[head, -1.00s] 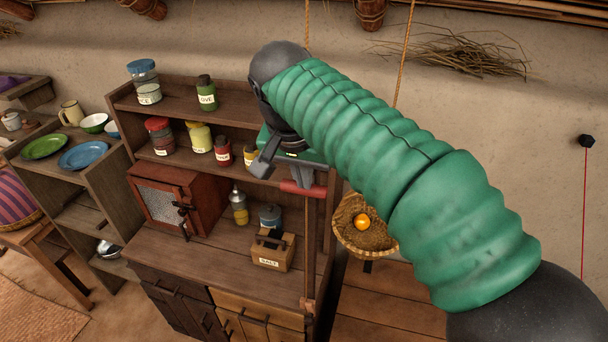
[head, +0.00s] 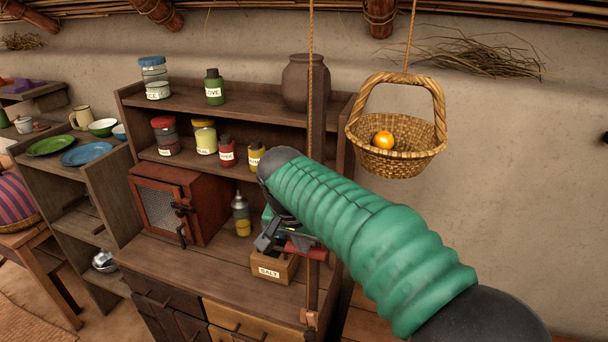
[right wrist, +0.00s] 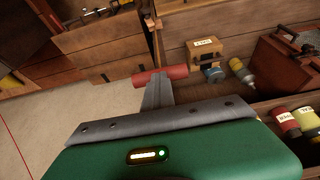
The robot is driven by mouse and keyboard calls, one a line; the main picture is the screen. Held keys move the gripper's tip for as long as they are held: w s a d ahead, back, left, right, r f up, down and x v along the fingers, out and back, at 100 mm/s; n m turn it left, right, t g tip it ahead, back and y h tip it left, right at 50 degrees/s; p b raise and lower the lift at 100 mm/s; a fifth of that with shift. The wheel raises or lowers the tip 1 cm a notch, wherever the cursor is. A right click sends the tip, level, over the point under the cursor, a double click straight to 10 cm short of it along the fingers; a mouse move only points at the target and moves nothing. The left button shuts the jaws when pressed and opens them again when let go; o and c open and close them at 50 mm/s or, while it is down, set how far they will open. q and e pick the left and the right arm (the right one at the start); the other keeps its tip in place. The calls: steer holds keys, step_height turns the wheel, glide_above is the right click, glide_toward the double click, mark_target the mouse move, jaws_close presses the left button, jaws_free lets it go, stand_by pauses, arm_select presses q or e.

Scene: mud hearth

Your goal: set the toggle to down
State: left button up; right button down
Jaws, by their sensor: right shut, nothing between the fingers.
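The toggle (head: 302,250) looks like a short red bar on the upright rope line (head: 311,110) at the right front of the cabinet. It also shows in the right wrist view as a red cylinder (right wrist: 172,75) across my fingertips. My right gripper (head: 290,244) is shut and empty, its fingertips at the bar; in the right wrist view the closed fingers (right wrist: 159,92) meet the bar's middle. I cannot tell how firmly they touch. My arm hides part of the bar. My left gripper is not in view.
A wicker basket (head: 400,160) with an orange ball hangs right of the cabinet. A salt box (head: 273,268) and a red cupboard (head: 170,205) stand on the counter. A small bracket (head: 310,318) sits low on the rope line. The wall side at right is open.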

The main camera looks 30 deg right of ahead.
step_height(320, 180, down, 22)
steer(key=b, duration=1.3)
steer(key=shift+s, duration=0.1)
